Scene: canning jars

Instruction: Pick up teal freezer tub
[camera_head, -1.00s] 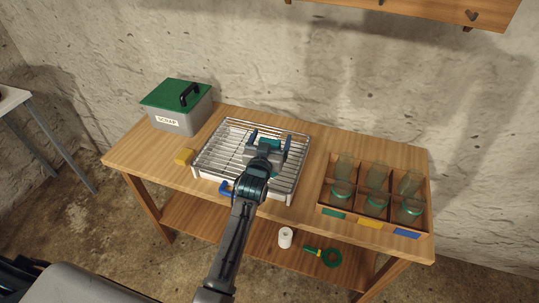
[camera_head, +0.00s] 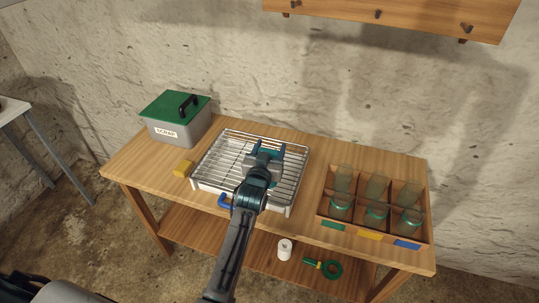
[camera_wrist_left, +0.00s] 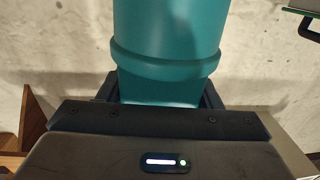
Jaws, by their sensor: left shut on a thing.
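The teal freezer tub (camera_wrist_left: 168,40) fills the upper middle of the left wrist view, with a raised band around it and a narrower lower part. My left gripper (camera_head: 268,150) is shut on the tub, over the back half of the wire rack (camera_head: 215,167). In the head view the gripper hides most of the tub, and I cannot tell whether it touches the rack. My right gripper is not in view.
A grey scrap bin (camera_head: 190,129) with a green lid stands at the back left. A divided wooden crate (camera_head: 323,208) with glass jars is on the right. A wooden shelf (camera_head: 400,17) hangs above.

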